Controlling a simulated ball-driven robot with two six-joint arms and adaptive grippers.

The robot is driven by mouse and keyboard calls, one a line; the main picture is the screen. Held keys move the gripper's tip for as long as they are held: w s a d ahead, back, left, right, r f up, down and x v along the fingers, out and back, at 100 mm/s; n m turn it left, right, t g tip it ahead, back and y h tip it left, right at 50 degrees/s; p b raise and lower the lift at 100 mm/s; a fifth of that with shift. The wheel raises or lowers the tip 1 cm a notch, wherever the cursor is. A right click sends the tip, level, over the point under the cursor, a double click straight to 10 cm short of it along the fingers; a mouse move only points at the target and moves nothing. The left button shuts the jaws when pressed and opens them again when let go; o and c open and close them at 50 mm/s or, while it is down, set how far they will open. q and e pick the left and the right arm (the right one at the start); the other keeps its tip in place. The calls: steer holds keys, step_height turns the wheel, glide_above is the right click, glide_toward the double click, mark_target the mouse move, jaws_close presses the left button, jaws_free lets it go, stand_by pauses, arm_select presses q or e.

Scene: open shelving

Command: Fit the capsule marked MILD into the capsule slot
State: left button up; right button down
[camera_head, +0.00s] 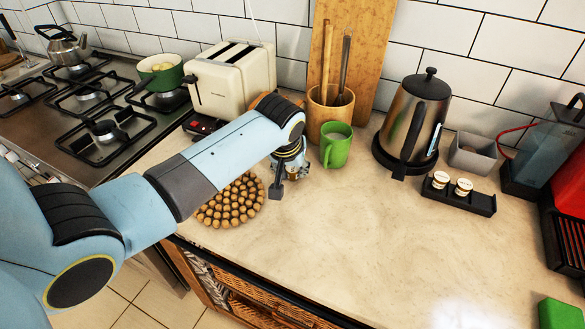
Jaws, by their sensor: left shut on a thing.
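Two small capsules with pale tops, the left one (440,180) and the right one (464,186), stand in a black holder (482,204) on the counter at the right. Their lettering is too small to read, so I cannot tell which is marked MILD. My left gripper (287,184) points down over the counter, left of the holder and just left of the green mug. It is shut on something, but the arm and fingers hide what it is. A red machine (570,185) is cut off by the right edge; I cannot make out a capsule slot. My right gripper is out of view.
A green mug (337,145) and a wooden utensil pot (322,108) stand close beside my left gripper. A kettle (413,120) and a grey bin (472,153) stand behind the holder. A round corky trivet (230,205) lies below my arm.

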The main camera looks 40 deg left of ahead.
arm_select(q)
steer(key=shift+r, duration=0.1)
steer(key=o, duration=0.7)
steer(key=shift+o, duration=0.2)
